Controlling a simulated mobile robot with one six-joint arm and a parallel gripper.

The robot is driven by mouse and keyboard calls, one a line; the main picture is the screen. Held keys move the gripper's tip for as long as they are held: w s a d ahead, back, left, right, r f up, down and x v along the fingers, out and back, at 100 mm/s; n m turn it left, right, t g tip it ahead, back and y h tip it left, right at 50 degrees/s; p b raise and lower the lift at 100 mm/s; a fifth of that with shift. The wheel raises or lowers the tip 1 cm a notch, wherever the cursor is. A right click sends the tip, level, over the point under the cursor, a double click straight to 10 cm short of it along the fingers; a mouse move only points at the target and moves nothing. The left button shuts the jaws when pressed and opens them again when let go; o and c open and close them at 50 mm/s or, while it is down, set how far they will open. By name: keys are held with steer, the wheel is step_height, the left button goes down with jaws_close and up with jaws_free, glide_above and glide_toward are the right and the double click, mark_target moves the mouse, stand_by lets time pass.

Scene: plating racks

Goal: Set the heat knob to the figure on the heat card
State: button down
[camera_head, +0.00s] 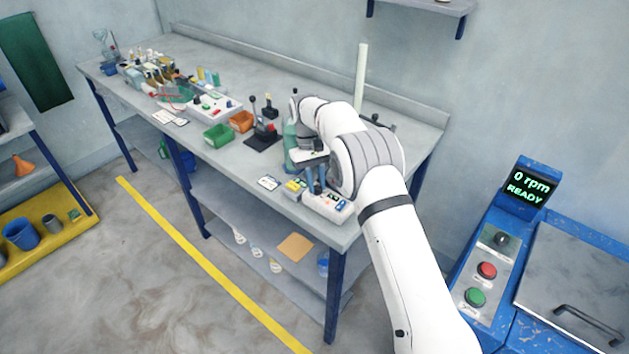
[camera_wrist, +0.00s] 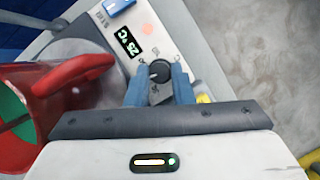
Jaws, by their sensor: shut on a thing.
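The heat knob (camera_wrist: 160,72) is round and black, on the white panel of a heater unit (camera_wrist: 175,45). My gripper (camera_wrist: 159,84) has its two blue fingers shut on the knob, one on each side. In the head view, my gripper (camera_head: 316,181) points down at the white unit (camera_head: 328,207) at the bench's front right. A white card (camera_head: 268,182) lies left of the unit; its print is too small to read, and I cannot tell if it is the heat card.
A red vessel with a handle (camera_wrist: 75,72) stands close at left in the wrist view. A yellow item (camera_head: 294,187) lies beside the unit. Green (camera_head: 217,135) and orange (camera_head: 241,121) bins stand farther left on the bench (camera_head: 230,170). The bench's front edge is close.

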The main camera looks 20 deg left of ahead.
steer(key=shift+w+r+m, duration=0.15)
steer(key=shift+m, duration=0.45)
steer(key=c, duration=1.6)
jaws_free()
steer(key=o, duration=0.3)
steer(key=shift+o, duration=0.2)
steer(key=shift+f, duration=0.2)
steer(key=v, duration=0.7)
steer(key=shift+w+r, duration=0.2)
steer(key=shift+r, duration=0.2)
